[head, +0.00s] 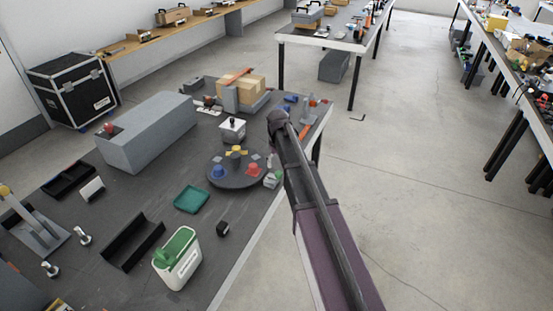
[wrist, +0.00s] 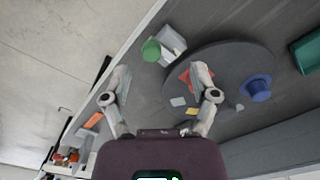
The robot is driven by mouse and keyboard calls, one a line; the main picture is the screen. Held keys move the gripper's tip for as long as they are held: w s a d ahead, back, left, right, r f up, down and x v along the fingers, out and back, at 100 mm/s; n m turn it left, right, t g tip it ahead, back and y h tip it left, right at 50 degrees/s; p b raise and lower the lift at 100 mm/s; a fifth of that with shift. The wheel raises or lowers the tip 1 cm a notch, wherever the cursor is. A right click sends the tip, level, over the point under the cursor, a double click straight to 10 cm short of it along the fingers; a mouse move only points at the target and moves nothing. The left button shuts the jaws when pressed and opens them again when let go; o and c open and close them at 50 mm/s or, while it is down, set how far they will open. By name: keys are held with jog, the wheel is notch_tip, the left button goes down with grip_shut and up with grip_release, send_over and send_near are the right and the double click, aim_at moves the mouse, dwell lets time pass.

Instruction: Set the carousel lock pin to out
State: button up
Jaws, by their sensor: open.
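The carousel is a dark round disc (head: 234,183) on the bench; it fills the upper right of the wrist view (wrist: 232,60). It carries a blue piece (head: 218,171), a yellow piece (head: 236,152), a red piece (head: 253,169) and small grey tiles. At its rim stands a pale block (head: 270,182) with a green round knob (head: 279,174); the knob also shows in the wrist view (wrist: 151,50). I cannot tell whether this is the lock pin. My gripper (wrist: 160,78) is open and empty, its right finger over the disc and partly covering the red piece.
A green tray (head: 192,199) and a small black block (head: 223,229) lie before the carousel. A white box with a knob (head: 232,130) and a long grey housing (head: 150,135) stand behind and left. The bench's right edge is close to the carousel.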

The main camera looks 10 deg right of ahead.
jog(key=s+f+m+b, duration=0.1)
jog(key=s+f+b, duration=2.2)
jog(key=shift+s+f+m, duration=0.3)
jog(key=shift+s+f, duration=0.05)
dwell(0.5)
jog(key=shift+a, duration=0.1)
notch_tip(320, 180, up, 21)
jog(key=s+p, duration=0.1)
jog(key=p, duration=1.9)
jog(key=shift+p, duration=0.35)
jog(key=shift+f, duration=0.15)
